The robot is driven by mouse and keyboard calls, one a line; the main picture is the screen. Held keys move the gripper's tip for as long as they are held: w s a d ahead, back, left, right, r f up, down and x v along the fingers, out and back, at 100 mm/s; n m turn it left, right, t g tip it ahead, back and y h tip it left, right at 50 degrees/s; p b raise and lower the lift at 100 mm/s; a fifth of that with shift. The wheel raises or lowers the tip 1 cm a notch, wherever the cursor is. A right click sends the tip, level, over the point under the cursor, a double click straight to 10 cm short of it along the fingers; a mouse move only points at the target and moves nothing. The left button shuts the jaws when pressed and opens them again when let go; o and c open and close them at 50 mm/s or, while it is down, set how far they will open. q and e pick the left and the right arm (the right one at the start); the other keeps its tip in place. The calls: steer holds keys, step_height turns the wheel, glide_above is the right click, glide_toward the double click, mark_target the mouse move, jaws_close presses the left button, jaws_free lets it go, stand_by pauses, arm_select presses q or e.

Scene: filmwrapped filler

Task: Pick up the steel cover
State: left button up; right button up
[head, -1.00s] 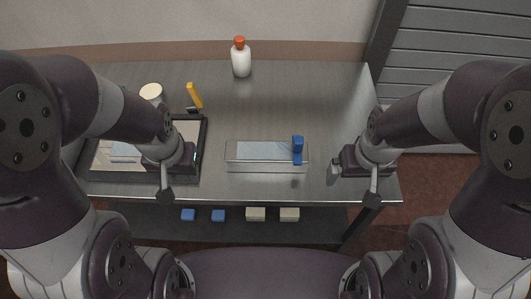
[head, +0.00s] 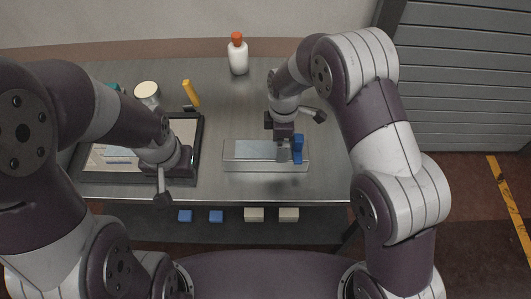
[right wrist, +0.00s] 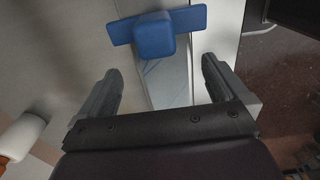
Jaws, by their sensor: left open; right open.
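A long steel box-like piece (head: 236,164) lies on the table in the head view. I take it as the steel cover with what lies under it; I cannot tell the two apart. A blue handle (head: 298,147) stands at its right end. My right gripper (head: 284,154) is open over the right part of the piece, just left of the handle. In the right wrist view the blue handle (right wrist: 154,36) shows ahead of the two spread fingers, with nothing between them. My left gripper (head: 184,164) is open over the dark-framed tray at the left.
The dark-framed tray (head: 197,130) lies on the steel table (head: 330,185). A white bottle with an orange cap (head: 238,57), a yellow-handled tool (head: 191,93) and a white round container (head: 147,91) stand behind. Blue and cream blocks sit on a lower shelf. The table's right side is clear.

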steer(key=f, duration=0.3)
steer(key=f+p, duration=0.1)
steer(key=f, duration=0.1)
steer(key=shift+s+d, duration=0.15)
steer(key=shift+s, duration=0.15)
steer(key=shift+w+f, duration=0.1)
steer(key=shift+f, duration=0.35)
steer(key=c, duration=1)
steer(key=shift+c, duration=0.2)
steer(key=shift+r, duration=0.15)
steer(key=shift+r, duration=0.9)
steer(key=shift+d+r+b, duration=0.2)
steer(key=shift+r+b, duration=0.15)
steer(key=shift+r, duration=0.85)
steer(key=s+d+r+b, duration=0.1)
steer(key=s+d+r, duration=0.5)
steer(key=d, duration=0.3)
steer(key=shift+s+r, duration=0.35)
steer(key=shift+s, duration=0.1)
